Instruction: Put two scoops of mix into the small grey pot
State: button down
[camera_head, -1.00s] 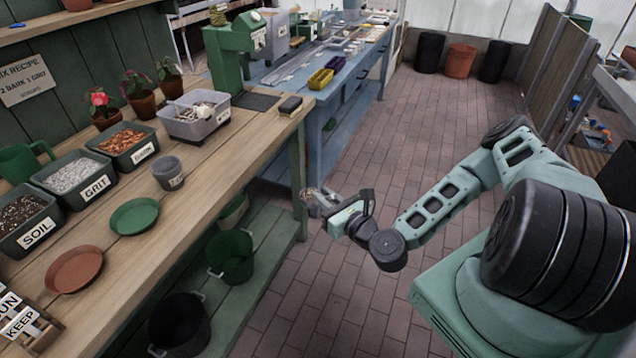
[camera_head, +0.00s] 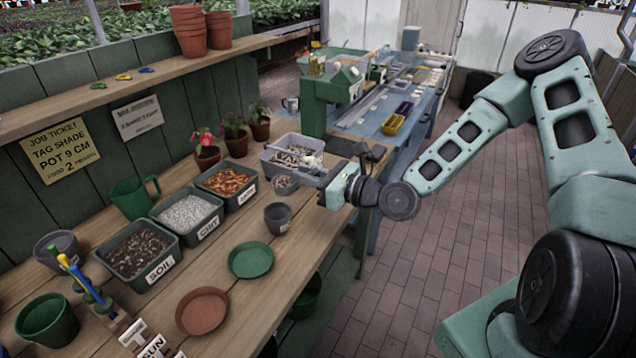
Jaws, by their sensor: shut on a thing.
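The small grey pot (camera_head: 278,219) stands upright on the wooden bench, to the right of the labelled bins; its inside looks dark and I cannot tell what it holds. My gripper (camera_head: 328,182) is over the bench's right edge, shut on what looks like a scoop (camera_head: 287,187). The scoop's round bowl points left, behind the pot in the picture, and seems to hold speckled mix. A grey tub (camera_head: 272,168) with pale mix stands just beyond the scoop. The jaws are small and partly hidden by my wrist.
Soil (camera_head: 142,254), grit (camera_head: 190,218) and bark (camera_head: 228,186) bins line the bench's left. Green (camera_head: 251,260) and terracotta (camera_head: 203,311) saucers lie in front. Several potted plants stand behind. A job ticket (camera_head: 60,150) hangs on the back boards.

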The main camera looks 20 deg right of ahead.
aim_at(275, 182)
jog(key=shift+w+a+r, duration=0.35)
jog(key=shift+w+a, duration=0.05)
jog(key=shift+a, duration=0.1)
jog(key=p, duration=0.1)
jog(key=g+p, duration=0.1)
jog(key=p, duration=0.1)
jog(key=shift+w+a+r+h, duration=0.15)
jog(key=shift+w+a+h, duration=0.15)
jog(key=shift+w, duration=0.05)
jog(key=w+g+h+p, duration=0.1)
jog(key=p, duration=0.2)
jog(key=w+a+g+h+p, duration=0.1)
jog(key=g+p, duration=0.1)
jog(key=shift+a+f+p, duration=0.15)
jog(key=shift+f+p, duration=0.15)
jog(key=shift+p, duration=0.1)
jog(key=w+a+g+h+p, duration=0.1)
jog(key=g+p, duration=0.1)
jog(key=p, duration=0.2)
jog(key=w+a+g+h+p, duration=0.1)
jog(key=w+g+h+p, duration=0.1)
jog(key=p, duration=0.2)
jog(key=shift+a+r+g, duration=0.1)
jog(key=shift+a+g, duration=0.05)
jog(key=shift+g, duration=0.15)
jog(key=shift+w+a+f+g+h+p, duration=0.15)
jog(key=shift+w+f+g+h+p, duration=0.2)
jog(key=shift+p, duration=0.4)
jog(key=shift+r, duration=0.15)
jog(key=shift+s, duration=0.1)
